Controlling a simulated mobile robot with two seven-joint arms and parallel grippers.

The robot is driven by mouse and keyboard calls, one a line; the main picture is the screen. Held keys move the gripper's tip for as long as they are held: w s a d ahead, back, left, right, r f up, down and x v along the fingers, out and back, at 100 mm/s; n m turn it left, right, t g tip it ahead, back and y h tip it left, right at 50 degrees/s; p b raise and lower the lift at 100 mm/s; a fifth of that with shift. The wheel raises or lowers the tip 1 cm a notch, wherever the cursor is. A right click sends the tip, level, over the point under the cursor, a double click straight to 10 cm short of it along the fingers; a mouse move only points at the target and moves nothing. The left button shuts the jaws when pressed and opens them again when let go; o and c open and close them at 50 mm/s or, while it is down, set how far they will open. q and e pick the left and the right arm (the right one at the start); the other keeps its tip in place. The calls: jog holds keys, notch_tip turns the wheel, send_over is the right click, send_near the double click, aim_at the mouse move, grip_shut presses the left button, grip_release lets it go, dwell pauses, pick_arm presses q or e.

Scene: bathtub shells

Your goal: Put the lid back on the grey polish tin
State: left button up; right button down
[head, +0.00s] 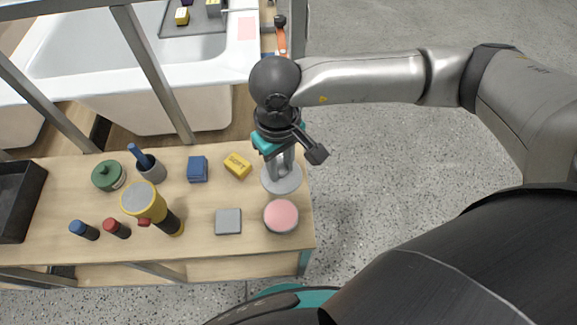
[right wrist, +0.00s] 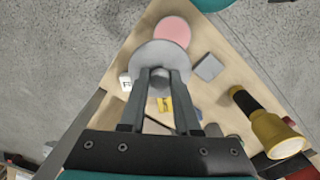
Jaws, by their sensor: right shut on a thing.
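The open grey polish tin (head: 281,216) stands near the right end of the wooden bench, its round pink top face showing. It also shows in the right wrist view (right wrist: 173,31). My right gripper (head: 281,163) points down just behind the tin. It is shut on the knob of the round grey lid (head: 285,184); in the right wrist view the fingers (right wrist: 156,75) close on the knob at the middle of the lid (right wrist: 160,53). The lid looks level and a little above the bench, beside the tin and not over its middle. My left gripper is not in view.
On the bench (head: 200,248) are a grey block (head: 228,221), a yellow block (head: 237,166), a blue block (head: 197,169), a yellow torch-like tool (head: 146,202), a cup (head: 152,171), a green tin (head: 108,175) and two small bottles. A bathtub shell (head: 110,65) lies behind.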

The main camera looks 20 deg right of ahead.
aim_at(278, 192)
jog(key=s+f, duration=0.1)
jog(key=f, duration=0.1)
jog(key=s+a+f+n, duration=0.1)
jog(key=f, duration=0.1)
jog(key=s+f+n, duration=0.1)
jog(key=shift+a+f, duration=0.25)
jog(key=shift+f, duration=0.15)
jog(key=shift+s+a+f, duration=0.15)
jog(key=shift+f, duration=0.45)
notch_tip(278, 192, down, 5)
jog(key=b, duration=0.3)
jog(key=shift+r+b, duration=0.15)
jog(key=shift+b, duration=0.2)
jog(key=shift+f+b, duration=0.35)
jog(key=shift+f+b, duration=0.2)
jog(key=shift+b, duration=0.75)
dwell(0.8)
